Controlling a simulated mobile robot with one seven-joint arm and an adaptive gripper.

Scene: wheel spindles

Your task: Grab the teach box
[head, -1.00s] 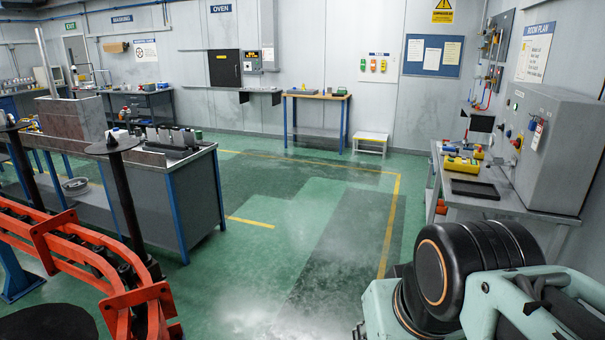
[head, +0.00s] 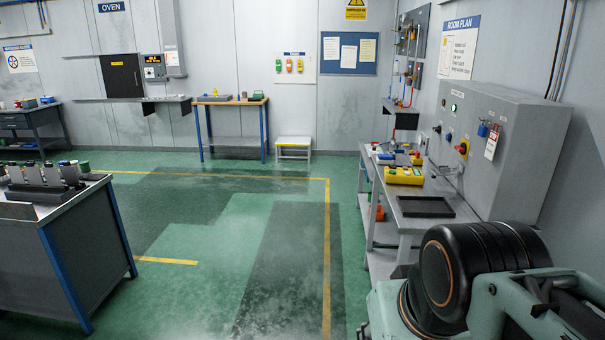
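A yellow box with several coloured buttons (head: 404,176), which looks like the teach box, lies on the grey side bench (head: 408,228) at the right. It sits just behind a black tray (head: 425,207). My gripper is not in view. Only part of my arm shows at the lower right, well in front of the bench and apart from the box.
A grey control cabinet (head: 500,150) stands at the back of the side bench. A workbench (head: 80,265) with dark parts stands at the left. A wooden table (head: 232,102) and a white step stool (head: 293,146) stand at the far wall. The green floor (head: 220,240) between is clear.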

